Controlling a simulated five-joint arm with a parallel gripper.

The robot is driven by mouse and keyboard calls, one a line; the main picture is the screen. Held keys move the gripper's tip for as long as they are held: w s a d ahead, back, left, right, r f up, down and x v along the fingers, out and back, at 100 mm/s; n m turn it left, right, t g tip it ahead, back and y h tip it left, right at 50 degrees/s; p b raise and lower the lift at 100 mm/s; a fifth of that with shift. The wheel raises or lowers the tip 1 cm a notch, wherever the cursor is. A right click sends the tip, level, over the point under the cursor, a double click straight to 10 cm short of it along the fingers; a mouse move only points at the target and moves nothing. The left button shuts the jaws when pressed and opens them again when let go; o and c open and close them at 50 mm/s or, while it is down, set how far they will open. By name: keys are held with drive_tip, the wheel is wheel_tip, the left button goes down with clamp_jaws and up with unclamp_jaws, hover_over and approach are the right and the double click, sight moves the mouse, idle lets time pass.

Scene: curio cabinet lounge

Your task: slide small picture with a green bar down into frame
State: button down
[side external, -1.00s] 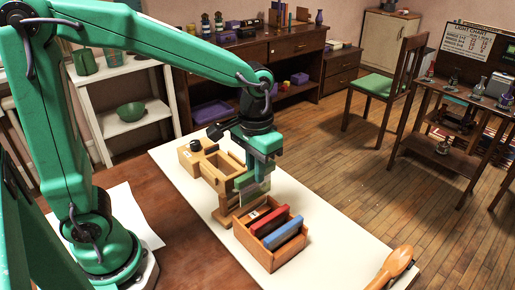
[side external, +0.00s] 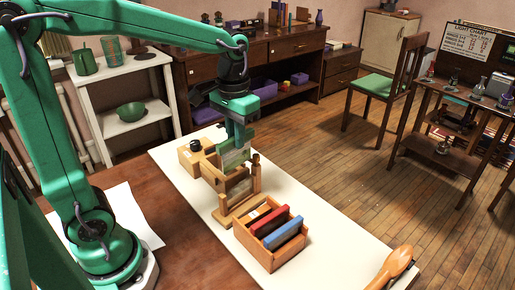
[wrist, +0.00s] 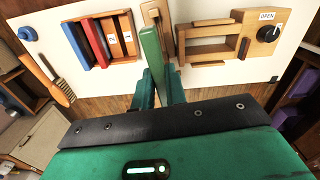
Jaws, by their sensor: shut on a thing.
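A small picture with a green bar along its top (side external: 234,158) is held upright in my gripper (side external: 238,136). In the wrist view the green bar (wrist: 151,52) shows edge-on between the fingers of my gripper (wrist: 157,88). A wooden frame (side external: 223,208) with upright posts stands on the white table, below the picture. The picture appears raised above the frame, at the level of its post tops or higher; I cannot tell how well they line up. In the wrist view the frame (wrist: 159,14) is partly hidden behind the green bar.
A wooden box (side external: 268,256) holds a red panel (side external: 270,221) and a blue panel (side external: 284,233) close in front of the frame. A wooden fixture with a dark knob (side external: 195,145) lies behind it. A wooden brush (side external: 392,268) lies at the table's near right end.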

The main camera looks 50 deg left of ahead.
sight(237, 152)
drive_tip(key=shift+f, duration=0.15)
drive_tip(key=shift+f, duration=2.35)
drive_tip(key=shift+f, duration=3.45)
drive_tip(key=c, duration=1.3)
unclamp_jaws()
drive_tip(key=shift+c, duration=0.2)
drive_tip(key=shift+r, duration=0.1)
wheel_tip(237, 152, up, 7)
drive_tip(key=shift+f, duration=0.1)
drive_tip(key=shift+r, duration=0.4)
drive_tip(key=shift+s+r, duration=0.1)
